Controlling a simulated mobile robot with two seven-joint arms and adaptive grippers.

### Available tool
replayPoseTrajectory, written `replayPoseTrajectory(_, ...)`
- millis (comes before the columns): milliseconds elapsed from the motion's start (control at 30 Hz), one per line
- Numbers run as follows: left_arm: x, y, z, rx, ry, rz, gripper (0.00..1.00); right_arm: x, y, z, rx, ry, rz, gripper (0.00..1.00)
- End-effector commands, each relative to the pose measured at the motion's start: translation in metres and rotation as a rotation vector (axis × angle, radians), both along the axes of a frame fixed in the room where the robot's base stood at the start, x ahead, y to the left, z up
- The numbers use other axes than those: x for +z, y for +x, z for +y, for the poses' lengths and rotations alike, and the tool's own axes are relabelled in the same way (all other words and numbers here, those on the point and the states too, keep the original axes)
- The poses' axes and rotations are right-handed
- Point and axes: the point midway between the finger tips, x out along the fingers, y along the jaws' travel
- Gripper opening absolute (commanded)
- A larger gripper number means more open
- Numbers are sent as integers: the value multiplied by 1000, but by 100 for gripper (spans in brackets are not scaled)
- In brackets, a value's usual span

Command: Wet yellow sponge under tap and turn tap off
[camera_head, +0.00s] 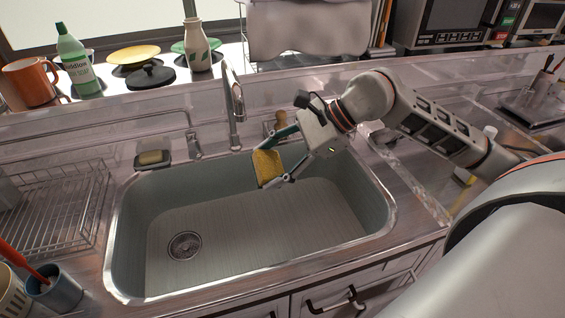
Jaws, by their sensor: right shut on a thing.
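The yellow sponge (266,167) is held by my right gripper (279,165) over the back right part of the sink (160,225). The gripper is shut on the sponge, which hangs tilted above the sink floor. The tall metal tap (234,105) stands behind the sink, left of the gripper and sponge. The sponge is apart from the tap spout. I cannot make out a water stream. My left gripper is not in view.
A soap dish (153,158) sits behind the sink's left corner, and a wire dish rack (55,205) stands at the left. A bottle (78,60), orange mug (29,82) and plates line the back ledge. The sink basin is empty.

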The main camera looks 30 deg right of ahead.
Motion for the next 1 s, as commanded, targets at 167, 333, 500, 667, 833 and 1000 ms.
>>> replayPoseTrajectory(167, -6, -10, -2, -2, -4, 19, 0, -3, 13, 11, 1, 1, -1, 39)
replayPoseTrajectory(333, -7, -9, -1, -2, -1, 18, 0, -6, 24, 19, 0, 1, 0, 39)
replayPoseTrajectory(500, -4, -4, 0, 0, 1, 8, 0, -8, 31, 25, 1, 1, -1, 39)
replayPoseTrajectory(667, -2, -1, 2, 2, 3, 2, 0, -8, 34, 27, 1, 0, -1, 39)
replayPoseTrajectory(833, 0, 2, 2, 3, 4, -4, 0, -9, 34, 27, 1, 0, -1, 39)
replayPoseTrajectory(1000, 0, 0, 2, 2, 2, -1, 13, -9, 34, 27, 1, 0, -1, 39)
